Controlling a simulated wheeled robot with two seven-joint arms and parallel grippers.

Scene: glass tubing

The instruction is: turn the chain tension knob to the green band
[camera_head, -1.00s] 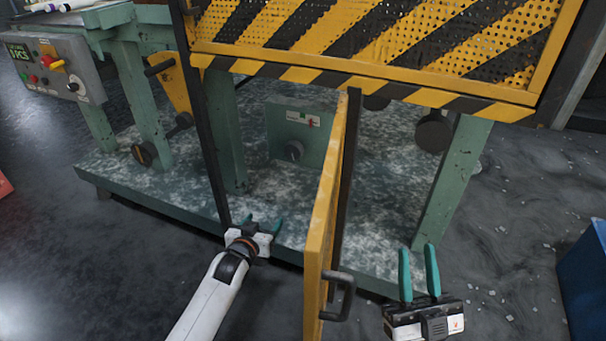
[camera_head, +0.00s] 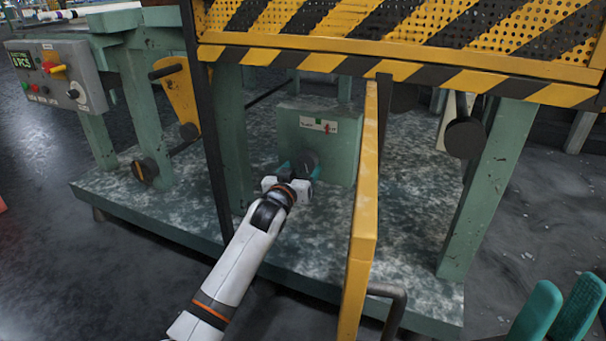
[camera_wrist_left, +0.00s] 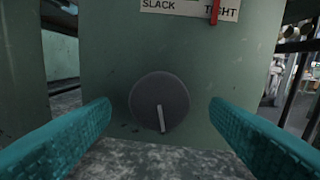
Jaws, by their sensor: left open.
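The chain tension knob (camera_wrist_left: 160,102) is a dark round dial on the green housing (camera_head: 345,160). Its pale pointer line points down, slightly right. In the head view the knob (camera_head: 308,160) is partly behind my left gripper (camera_head: 299,172). In the left wrist view my left gripper (camera_wrist_left: 160,115) is open, one teal finger on each side of the knob with gaps between. The gauge plate (camera_wrist_left: 180,8) above reads SLACK and TIGHT; a red marker (camera_wrist_left: 215,10) stands at TIGHT. Its top is cut off and the green band is not clear. My right gripper (camera_head: 560,310) is open and empty, lower right.
A yellow hinged door (camera_head: 362,240) stands open right of my left arm. A yellow-black perforated guard (camera_head: 420,45) hangs above. A dark frame post (camera_head: 205,130) is at the left. A control box (camera_head: 55,75) stands far left.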

